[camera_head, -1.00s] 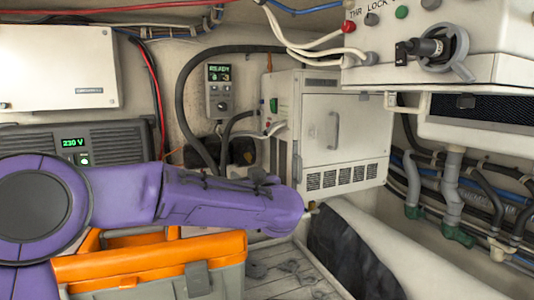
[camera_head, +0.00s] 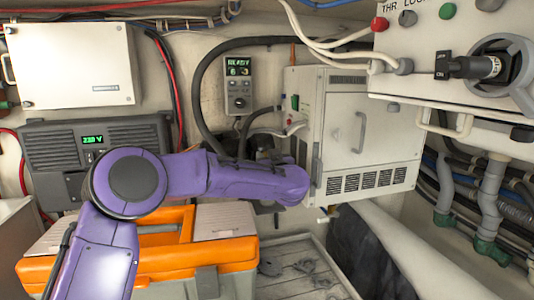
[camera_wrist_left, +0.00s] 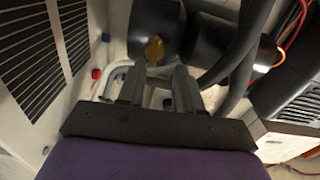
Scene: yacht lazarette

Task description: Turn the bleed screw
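A small yellow knob (camera_wrist_left: 154,50), which looks like the bleed screw, sits on a dark rounded housing (camera_wrist_left: 154,22) in the left wrist view. My left gripper (camera_wrist_left: 158,82) is open there, its two dark fingers apart on either side below the knob, with nothing visible between them. I cannot tell whether the fingertips touch anything. In the head view my purple left arm reaches in front of the white louvred cabinet (camera_head: 372,135) and hides the gripper and the knob. My right gripper is in neither view.
An orange-and-grey toolbox (camera_head: 190,275) stands below my left arm. Dark hoses (camera_wrist_left: 235,45) run close right of the fingers. A small control unit reading READY (camera_head: 238,85) hangs on the back wall. A switch panel (camera_head: 420,45) overhangs at upper right.

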